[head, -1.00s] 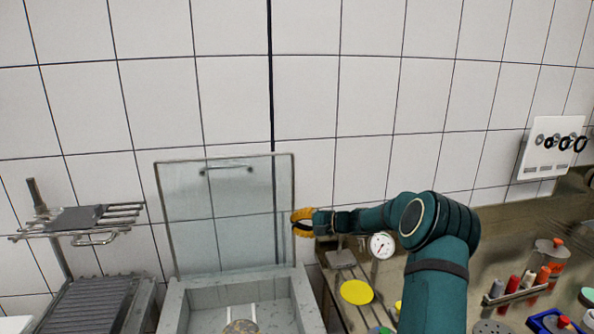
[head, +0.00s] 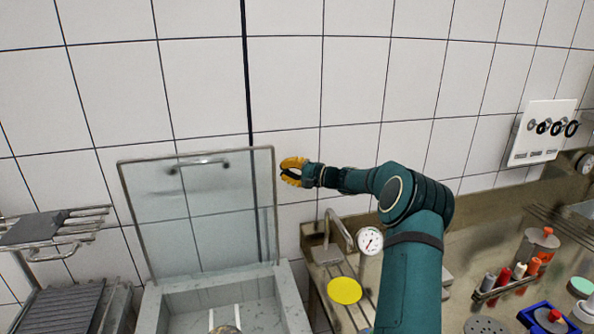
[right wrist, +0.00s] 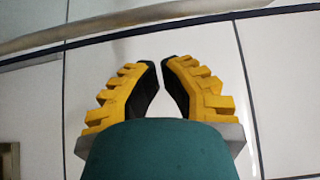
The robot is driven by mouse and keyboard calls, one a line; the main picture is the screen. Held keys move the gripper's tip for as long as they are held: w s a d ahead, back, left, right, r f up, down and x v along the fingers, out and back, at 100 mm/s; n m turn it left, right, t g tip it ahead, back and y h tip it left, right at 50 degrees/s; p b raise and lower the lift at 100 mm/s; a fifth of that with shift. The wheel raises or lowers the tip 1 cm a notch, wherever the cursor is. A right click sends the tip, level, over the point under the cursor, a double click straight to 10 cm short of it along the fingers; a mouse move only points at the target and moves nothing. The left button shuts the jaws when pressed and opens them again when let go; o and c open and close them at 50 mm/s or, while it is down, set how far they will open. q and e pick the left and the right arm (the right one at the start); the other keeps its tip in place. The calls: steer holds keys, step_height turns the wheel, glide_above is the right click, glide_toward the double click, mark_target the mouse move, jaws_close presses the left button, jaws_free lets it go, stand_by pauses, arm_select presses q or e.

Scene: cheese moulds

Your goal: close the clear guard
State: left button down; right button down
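The clear guard (head: 205,215) is a see-through panel with a thin grey frame. It stands raised, nearly upright, at the back of a pale stone-like basin (head: 293,300). My left gripper is not in view.
A wire rack (head: 65,228) stands left of the basin. A tap (head: 335,228), a dial gauge (head: 370,241) and a yellow disc (head: 345,290) are right of it, near my right arm. The tiled wall is close behind. Bottles in a holder (head: 505,288) stand farther right.

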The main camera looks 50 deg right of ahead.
steer(key=shift+w+a+p, duration=0.2)
steer(key=shift+a+p, duration=0.1)
steer(key=shift+a, duration=0.6)
steer(key=shift+w+a+p, duration=0.15)
steer(key=shift+a+p, duration=0.15)
steer(key=shift+a, duration=0.55)
